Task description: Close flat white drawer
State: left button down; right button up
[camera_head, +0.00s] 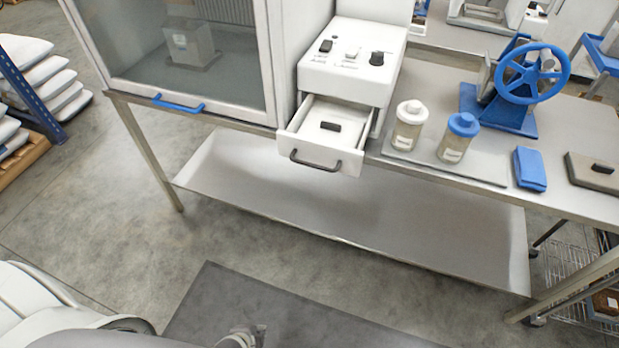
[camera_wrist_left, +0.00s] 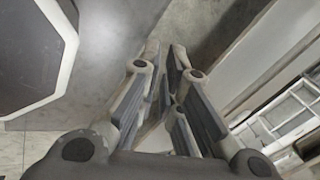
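The flat white drawer (camera_head: 345,157) sticks well out of the front of a white box unit (camera_head: 355,60) on the bench. It has a dark bar handle (camera_head: 316,163) on its front, and a small dark block lies inside it. My left gripper (camera_head: 241,339) is at the bottom edge of the head view, low over the floor mat and well apart from the drawer. In the left wrist view its two fingers (camera_wrist_left: 166,58) lean close together with nothing seen between them; whether they meet is unclear. My right gripper is not in view.
A glass-fronted cabinet (camera_head: 178,50) with a blue handle stands left of the unit. Two jars (camera_head: 408,126) with white and blue lids, a blue handwheel device (camera_head: 528,72) and a blue block (camera_head: 530,169) are to the right. The floor before the bench is clear.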

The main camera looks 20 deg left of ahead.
pick_arm(q)
jog(key=w+d+r+m+t, duration=0.2)
jog(key=w+r+m+t, duration=0.1)
jog(key=w+r+m, duration=0.65)
jog(key=w+d+r+m+t+b, duration=0.1)
jog(key=w+r+m+t, duration=0.2)
jog(key=r, duration=0.8)
jog(key=w+d+r+m+t+b, duration=0.1)
jog(key=w+d+r+m+t, duration=0.1)
jog(key=r+m, duration=0.6)
jog(key=w+d+r+m+t, duration=0.1)
jog(key=w+r+m+t, duration=0.15)
jog(key=r, duration=1.05)
jog(key=p+x, duration=0.2)
jog(key=x, duration=1.2)
jog(key=shift+d+f+h, duration=0.2)
jog(key=shift+d+h, duration=0.05)
jog(key=shift+h, duration=0.15)
